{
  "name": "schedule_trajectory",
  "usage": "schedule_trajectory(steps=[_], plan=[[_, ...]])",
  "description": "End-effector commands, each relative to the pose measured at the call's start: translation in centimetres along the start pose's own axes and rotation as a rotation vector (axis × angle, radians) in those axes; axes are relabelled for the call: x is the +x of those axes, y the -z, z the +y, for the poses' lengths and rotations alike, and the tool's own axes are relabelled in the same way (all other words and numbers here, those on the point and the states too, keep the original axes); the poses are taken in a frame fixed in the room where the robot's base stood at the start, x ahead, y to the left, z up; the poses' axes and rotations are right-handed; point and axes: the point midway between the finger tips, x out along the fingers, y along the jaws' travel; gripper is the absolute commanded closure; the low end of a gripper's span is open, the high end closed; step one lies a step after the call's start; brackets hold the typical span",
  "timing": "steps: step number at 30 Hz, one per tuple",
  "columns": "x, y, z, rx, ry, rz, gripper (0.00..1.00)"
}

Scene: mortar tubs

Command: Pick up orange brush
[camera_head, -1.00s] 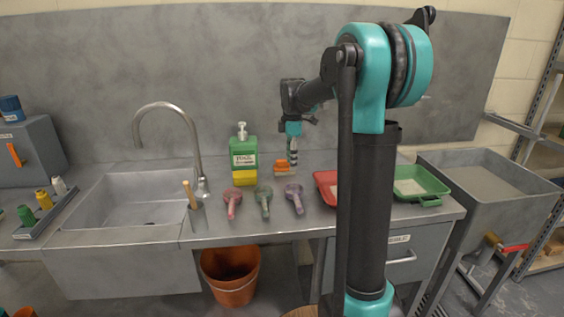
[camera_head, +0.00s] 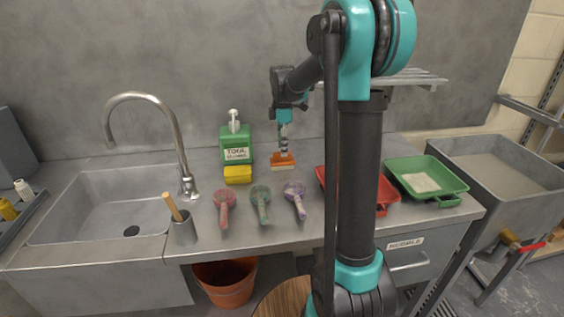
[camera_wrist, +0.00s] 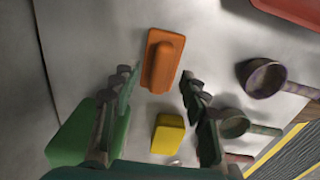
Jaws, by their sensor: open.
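The orange brush (camera_head: 283,160) has an orange handle block over a pale base and lies on the steel counter, right of the green bottle. In the wrist view the brush (camera_wrist: 162,58) is just beyond my fingertips, roughly centred between them. My gripper (camera_head: 284,148) points down right above the brush, and the wrist view shows my gripper (camera_wrist: 159,84) with its fingers spread and nothing between them. Whether a fingertip touches the brush cannot be told.
A green bottle (camera_head: 235,147) and yellow sponge (camera_head: 238,174) stand close left. Pink (camera_head: 224,203), green (camera_head: 261,201) and purple (camera_head: 296,196) scoops lie in front. A red tray (camera_head: 387,193) and green tray (camera_head: 430,177) are right; the sink (camera_head: 100,206) is left.

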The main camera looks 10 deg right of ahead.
Motion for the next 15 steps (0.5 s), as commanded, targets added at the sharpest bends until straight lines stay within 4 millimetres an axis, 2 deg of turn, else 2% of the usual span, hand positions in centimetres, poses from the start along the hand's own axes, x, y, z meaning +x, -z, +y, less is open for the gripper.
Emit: schedule_trajectory(steps=[3,6,15], plan=[[1.8,0.2,-0.1,0.000,0.000,0.000,0.55],[2.7,0.2,-0.1,0.000,0.000,0.000,0.55],[3.1,0.1,-0.1,0.000,0.000,0.000,0.56]])
